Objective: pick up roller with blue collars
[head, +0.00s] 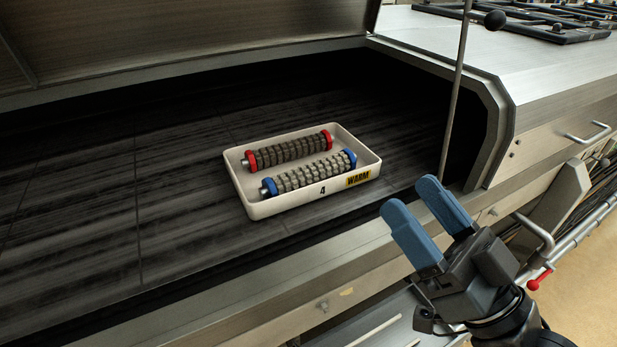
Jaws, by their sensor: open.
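The roller with blue collars (309,173) lies in a white tray (278,207), along the tray's near side. It has a grey ridged body with a blue collar at each end. A similar roller with red collars (289,152) lies behind it, roughly parallel. My gripper (408,197) is at the right, in front of the hood opening, with its two blue fingers apart and nothing between them. It is to the right of the tray and clear of it.
The tray bears a "4" and a "WARM" label and sits on the dark dryer bed (85,200). The raised hood (180,30) is above. A thin upright rod (456,90) stands right of the tray. The bed left of the tray is clear.

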